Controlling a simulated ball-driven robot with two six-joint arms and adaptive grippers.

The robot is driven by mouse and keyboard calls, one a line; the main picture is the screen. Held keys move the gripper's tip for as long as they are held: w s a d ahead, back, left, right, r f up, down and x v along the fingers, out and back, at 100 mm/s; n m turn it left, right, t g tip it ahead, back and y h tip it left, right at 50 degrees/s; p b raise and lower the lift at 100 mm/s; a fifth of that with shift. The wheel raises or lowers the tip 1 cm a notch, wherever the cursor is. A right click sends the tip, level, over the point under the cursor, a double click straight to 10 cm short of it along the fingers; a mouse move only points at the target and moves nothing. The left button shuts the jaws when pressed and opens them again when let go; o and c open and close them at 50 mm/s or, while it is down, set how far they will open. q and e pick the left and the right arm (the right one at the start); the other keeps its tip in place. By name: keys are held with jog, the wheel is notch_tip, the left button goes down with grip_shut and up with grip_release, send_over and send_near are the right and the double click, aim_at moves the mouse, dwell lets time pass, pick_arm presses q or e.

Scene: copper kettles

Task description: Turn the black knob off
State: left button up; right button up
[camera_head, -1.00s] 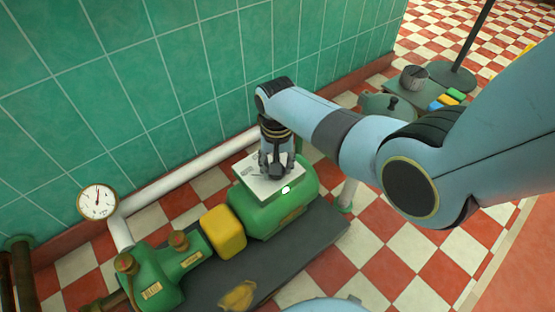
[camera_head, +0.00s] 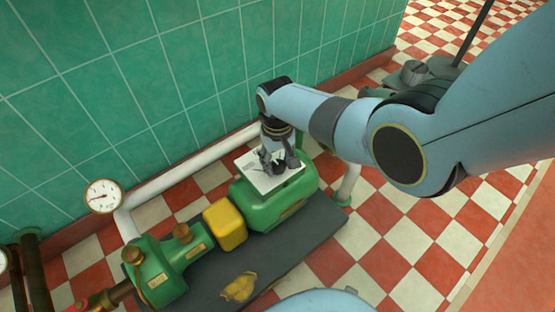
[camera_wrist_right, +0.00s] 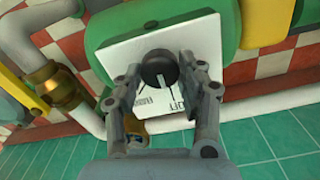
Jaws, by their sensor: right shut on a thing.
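The black knob (camera_wrist_right: 160,69) is round and sits on a white plate (camera_wrist_right: 125,45) with printed marks, one reading OFF. The plate is fixed on the top of a green motor housing (camera_head: 270,212), as the head view shows. My right gripper (camera_head: 277,168) reaches down onto the plate. In the right wrist view my right gripper (camera_wrist_right: 161,75) has its fingers on both sides of the knob, shut on it. The knob's pointer direction cannot be told. My left gripper is not in view.
A yellow block (camera_head: 225,223) and a green pump (camera_head: 160,270) stand beside the motor on a dark base (camera_head: 325,232). A white pipe (camera_head: 185,170) runs along the tiled wall. A round gauge (camera_head: 103,196) stands at left.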

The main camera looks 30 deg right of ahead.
aim_at(278, 164)
jog(key=o, duration=1.1)
jog(key=shift+o, duration=0.2)
notch_tip(278, 164, up, 12)
jog(key=shift+f, duration=0.1)
